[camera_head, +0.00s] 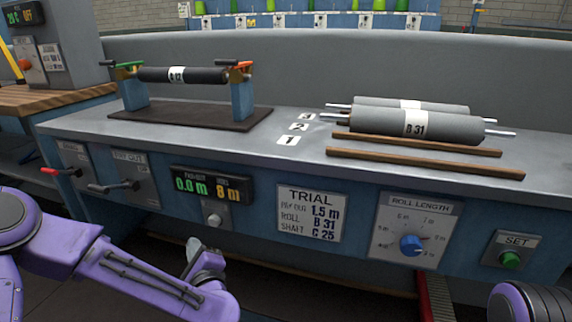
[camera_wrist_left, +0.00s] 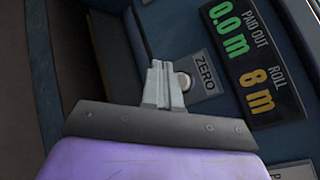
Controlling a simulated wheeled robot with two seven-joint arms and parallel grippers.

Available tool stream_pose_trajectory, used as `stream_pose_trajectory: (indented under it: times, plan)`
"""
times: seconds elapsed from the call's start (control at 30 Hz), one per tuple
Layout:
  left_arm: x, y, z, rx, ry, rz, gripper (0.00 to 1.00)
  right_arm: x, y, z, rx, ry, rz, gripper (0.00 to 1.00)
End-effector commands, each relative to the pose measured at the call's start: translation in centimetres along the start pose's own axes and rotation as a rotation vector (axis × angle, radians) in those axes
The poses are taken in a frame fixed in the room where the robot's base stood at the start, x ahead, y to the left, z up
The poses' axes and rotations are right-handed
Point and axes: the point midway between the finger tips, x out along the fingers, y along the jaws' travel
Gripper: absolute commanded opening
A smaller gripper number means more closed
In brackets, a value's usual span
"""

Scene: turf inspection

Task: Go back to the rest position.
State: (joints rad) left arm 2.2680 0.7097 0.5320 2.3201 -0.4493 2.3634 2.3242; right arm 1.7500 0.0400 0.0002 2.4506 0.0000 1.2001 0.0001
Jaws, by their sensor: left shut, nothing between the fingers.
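My left arm, purple, comes in from the left in the head view. Its grey left gripper (camera_head: 194,248) is low in front of the bench's blue front panel, just below the round ZERO button (camera_head: 213,220). In the left wrist view the left gripper's fingers (camera_wrist_left: 160,80) are together with nothing between them. The ZERO button (camera_wrist_left: 185,82) shows right beside the fingertips there; I cannot tell whether they touch it. At the lower right of the head view only a purple part of my right arm shows; its gripper is out of view.
The bench top (camera_head: 300,165) carries a stand with a dark roller (camera_head: 182,75) marked C 12 and grey rolls, the front one (camera_head: 430,126) marked B 31. The front panel has red (camera_head: 52,171) and black cranks, a display (camera_head: 211,186) reading 0.0 m and 8 m, a blue knob (camera_head: 411,245) and a green SET button (camera_head: 510,259).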

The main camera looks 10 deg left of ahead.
Motion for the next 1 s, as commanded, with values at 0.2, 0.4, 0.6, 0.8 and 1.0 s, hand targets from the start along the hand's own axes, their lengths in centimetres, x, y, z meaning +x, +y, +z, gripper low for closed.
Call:
stream_pose_trajectory:
  times: [0.2,0.4,0.6,0.8,1.0]
  plan:
    - [-0.2,-0.9,-2.0,0.587,0.085,-0.092,0.0,0.0,0.0,0.0,0.0,0.0,0.0,0.0]
    - [-3.3,4.5,-9.4,1.793,0.271,-0.428,0.0,0.0,0.0,0.0,0.0,0.0,0.0,0.0]
    - [-10.2,18.7,-14.7,2.855,0.47,-1.132,0.0,0.0,0.0,0.0,0.0,0.0,0.0,0.0]
    - [-15.5,29.9,-12.9,-2.194,-0.442,1.224,0.0,0.0,0.0,0.0,0.0,0.0,0.0,0.0]
    - [-20.2,38.2,-9.0,-1.84,-0.495,1.233,0.0,0.0,0.0,0.0,0.0,0.0,0.0,0.0]
